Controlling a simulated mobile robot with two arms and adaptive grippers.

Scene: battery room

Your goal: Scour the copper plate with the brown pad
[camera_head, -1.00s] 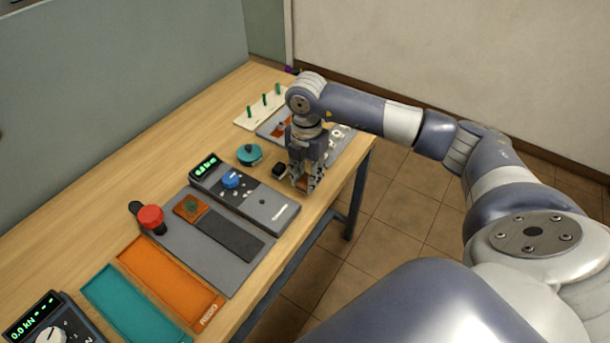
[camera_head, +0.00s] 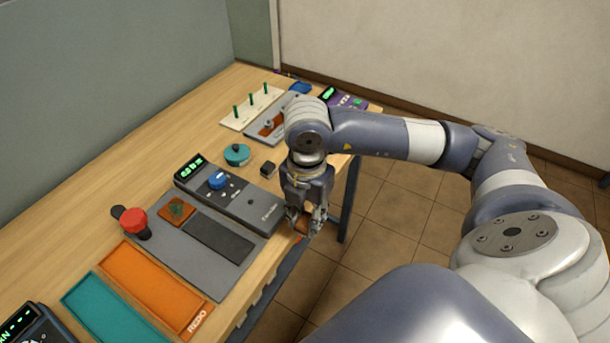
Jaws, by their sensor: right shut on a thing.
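The copper plate (camera_head: 177,210) is a small orange-brown square with a green stain, lying on a grey board (camera_head: 215,262) beside a dark strip. My right gripper (camera_head: 305,222) points down at the table's front edge, to the right of the plate and apart from it. It is shut on a small brown piece (camera_head: 302,227), which looks like the brown pad. The fingers hide most of that piece. My left gripper is not in view.
A red knob (camera_head: 133,222) is left of the plate. Orange (camera_head: 150,287) and teal (camera_head: 105,310) trays lie in front. A teal round container (camera_head: 237,154) and a pegged white board (camera_head: 252,108) stand behind.

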